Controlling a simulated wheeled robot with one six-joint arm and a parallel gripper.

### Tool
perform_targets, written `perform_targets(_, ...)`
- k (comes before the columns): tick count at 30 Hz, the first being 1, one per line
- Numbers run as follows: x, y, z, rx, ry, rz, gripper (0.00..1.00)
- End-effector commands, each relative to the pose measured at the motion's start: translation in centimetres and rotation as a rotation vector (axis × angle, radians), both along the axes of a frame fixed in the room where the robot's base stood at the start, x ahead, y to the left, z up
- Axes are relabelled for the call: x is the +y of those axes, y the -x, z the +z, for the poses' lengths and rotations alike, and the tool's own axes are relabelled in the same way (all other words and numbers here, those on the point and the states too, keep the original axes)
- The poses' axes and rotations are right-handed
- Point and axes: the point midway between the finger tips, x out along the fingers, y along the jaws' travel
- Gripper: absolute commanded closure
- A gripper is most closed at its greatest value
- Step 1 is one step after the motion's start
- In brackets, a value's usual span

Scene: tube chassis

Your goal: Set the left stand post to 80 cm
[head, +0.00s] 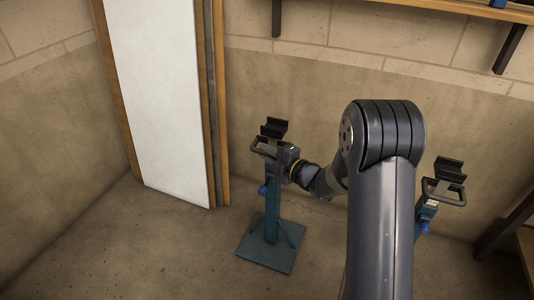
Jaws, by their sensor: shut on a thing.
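The left stand (271,215) is a blue post on a flat square base plate on the concrete floor. It stands upright. A black V-shaped cradle (274,127) tops it, with a grey loop handle (262,149) just below. A blue knob (262,190) sits on the post's left side. My gripper (281,154) reaches in from the right and is shut at the handle under the cradle; its fingertips are partly hidden. No height marking is readable on this post.
A second stand with a black cradle (450,170) and loop handle (445,193) is at right, its lower part hidden by my arm. A white panel (160,100) with wooden edges leans on the wall. A wooden shelf (460,10) is above right. Floor at front left is clear.

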Motion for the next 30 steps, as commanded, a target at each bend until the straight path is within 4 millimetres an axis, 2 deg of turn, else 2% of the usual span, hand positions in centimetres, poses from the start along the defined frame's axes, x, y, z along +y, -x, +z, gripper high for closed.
perform_targets(13,0.0,0.0,0.0,0.001,0.001,0.0,1.0)
perform_targets(17,0.0,0.0,0.9,-0.001,0.001,0.0,1.0)
perform_targets(20,0.0,0.0,2.6,-0.005,0.002,0.001,1.0)
perform_targets(30,0.0,0.0,10.8,-0.005,0.0,0.001,1.0)
